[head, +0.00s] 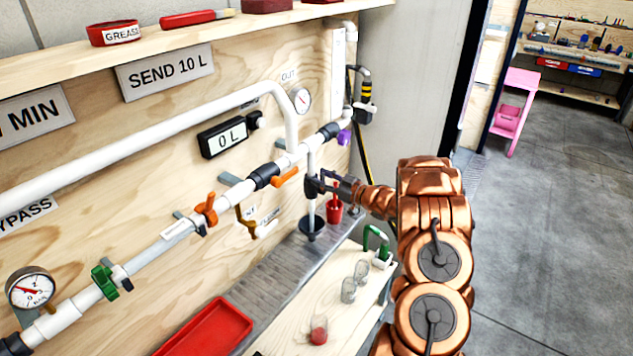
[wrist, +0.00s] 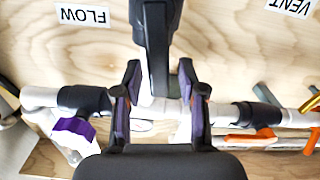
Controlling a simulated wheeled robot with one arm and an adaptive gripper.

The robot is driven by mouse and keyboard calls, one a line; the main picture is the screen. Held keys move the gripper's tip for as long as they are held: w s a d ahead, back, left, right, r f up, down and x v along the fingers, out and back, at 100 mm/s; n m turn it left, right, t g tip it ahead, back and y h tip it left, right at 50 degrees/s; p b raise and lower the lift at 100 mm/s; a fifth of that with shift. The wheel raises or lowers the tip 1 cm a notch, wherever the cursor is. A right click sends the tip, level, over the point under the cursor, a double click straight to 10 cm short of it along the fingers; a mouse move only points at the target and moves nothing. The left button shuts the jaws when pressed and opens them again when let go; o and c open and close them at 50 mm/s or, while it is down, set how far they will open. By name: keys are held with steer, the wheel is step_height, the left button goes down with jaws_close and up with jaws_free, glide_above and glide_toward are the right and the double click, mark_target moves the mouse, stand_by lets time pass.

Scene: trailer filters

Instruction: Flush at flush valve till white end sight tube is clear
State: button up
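My gripper (head: 318,186) is at the short vertical pipe (head: 311,208) below the main white line. In the wrist view my gripper (wrist: 160,100) has its fingers apart, one on each side of a white pipe part, with a dark tapered part (wrist: 157,40) beyond. I cannot tell whether they touch it. An orange handle (head: 285,178) sits left of my gripper, a purple handle (head: 344,138) to its right. A greyish tube section (head: 155,250) lies between the orange valve (head: 206,209) and the green valve (head: 104,281). Its contents and the flush valve's label are unreadable.
A display (head: 228,137) reads 0 L. A black funnel (head: 312,227) is under the vertical pipe, near a red cup (head: 334,208). Glass jars (head: 349,290) and a red tray (head: 207,328) are below. A pressure gauge (head: 30,287) is far left. Open floor lies to the right.

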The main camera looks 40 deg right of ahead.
jaws_close()
stand_by(0.3)
